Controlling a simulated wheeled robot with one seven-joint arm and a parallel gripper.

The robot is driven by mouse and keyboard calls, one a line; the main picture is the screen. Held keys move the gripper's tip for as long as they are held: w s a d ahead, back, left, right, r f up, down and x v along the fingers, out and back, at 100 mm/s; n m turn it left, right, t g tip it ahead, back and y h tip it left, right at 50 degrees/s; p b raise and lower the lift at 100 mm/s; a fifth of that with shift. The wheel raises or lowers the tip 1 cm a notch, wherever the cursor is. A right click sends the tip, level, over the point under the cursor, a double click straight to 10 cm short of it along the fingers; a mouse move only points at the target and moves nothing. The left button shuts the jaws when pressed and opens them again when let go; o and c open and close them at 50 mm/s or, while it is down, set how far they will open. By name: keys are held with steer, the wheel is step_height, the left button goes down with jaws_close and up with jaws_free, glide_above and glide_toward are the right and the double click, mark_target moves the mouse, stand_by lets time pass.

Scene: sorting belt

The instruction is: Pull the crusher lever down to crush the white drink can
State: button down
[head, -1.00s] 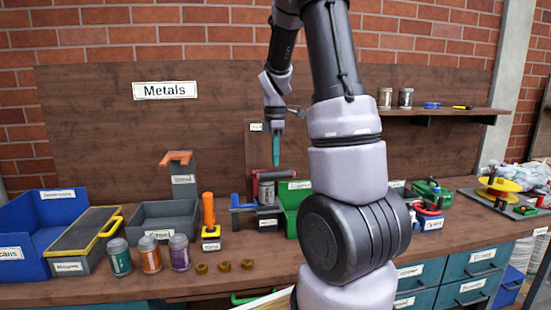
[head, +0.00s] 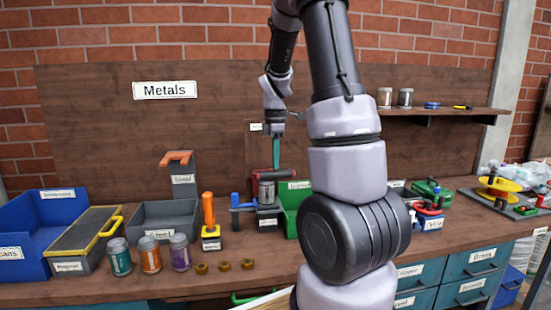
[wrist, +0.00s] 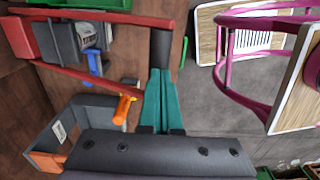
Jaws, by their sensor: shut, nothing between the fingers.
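The can crusher (head: 268,208) stands mid-bench, with a red-sided lever ending in a dark crossbar. In the wrist view the lever's dark crossbar (wrist: 162,50) lies just beyond my fingertips. A pale can (head: 266,193) appears to stand upright in the crusher; in the wrist view only a small part seems to show between the dark plates. My gripper (head: 276,168) points down with teal fingers shut and empty, directly over the lever area. In the wrist view my gripper (wrist: 158,72) is close to the crossbar; I cannot tell whether it touches.
An orange-handled tool (head: 209,220) stands left of the crusher, and a green bin (head: 291,197) is right behind it. Several cans, including a purple one (head: 180,252), stand near the front edge. A grey bin (head: 165,217) and blue bin (head: 50,208) lie left.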

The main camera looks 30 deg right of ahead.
step_height(320, 180, down, 6)
steer(key=s, duration=0.1)
steer(key=shift+s+a, duration=0.15)
steer(key=shift+a, duration=0.05)
stand_by(0.4)
step_height(320, 180, down, 9)
steer(key=shift+s, duration=0.35)
stand_by(1.0)
steer(key=shift+a, duration=0.1)
steer(key=r, duration=0.3)
steer(key=shift+w+r, duration=0.25)
stand_by(1.2)
